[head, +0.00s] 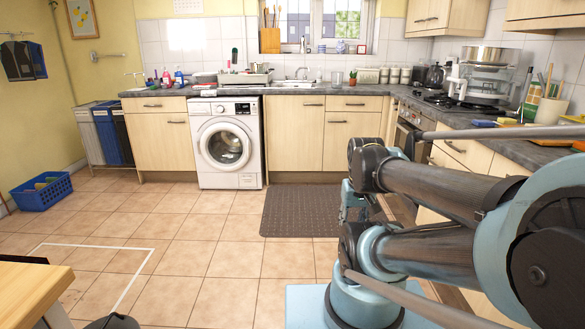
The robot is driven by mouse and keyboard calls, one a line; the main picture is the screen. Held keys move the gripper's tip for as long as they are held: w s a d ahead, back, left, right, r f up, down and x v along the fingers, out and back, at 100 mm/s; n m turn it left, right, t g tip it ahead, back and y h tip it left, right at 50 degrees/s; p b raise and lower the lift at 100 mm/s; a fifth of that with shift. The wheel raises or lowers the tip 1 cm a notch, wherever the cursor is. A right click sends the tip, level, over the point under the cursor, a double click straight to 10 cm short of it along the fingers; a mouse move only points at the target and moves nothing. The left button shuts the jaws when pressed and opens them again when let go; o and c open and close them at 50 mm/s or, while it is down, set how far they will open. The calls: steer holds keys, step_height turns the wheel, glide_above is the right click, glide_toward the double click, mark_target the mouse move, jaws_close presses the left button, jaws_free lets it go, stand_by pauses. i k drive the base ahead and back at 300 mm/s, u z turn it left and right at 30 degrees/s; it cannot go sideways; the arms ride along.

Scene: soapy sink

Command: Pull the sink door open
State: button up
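The sink (290,84) with its tap is set into the back counter, below the window. Below it, right of the washing machine, is a pale wood cabinet door (294,142), which looks closed and flush. My arm's dark and light-blue links fill the right foreground, far short of the cabinets. I cannot make out my gripper or its fingers in this view.
A white washing machine (226,143) stands left of the sink cabinet. A dark mat (315,212) lies on the tiles before it. A blue basket (41,191) is at the far left, and a wooden table corner (30,290) at the lower left. Open tiled floor lies between.

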mark_target(295, 123)
steer(key=i, duration=2.95)
steer(key=z, duration=0.05)
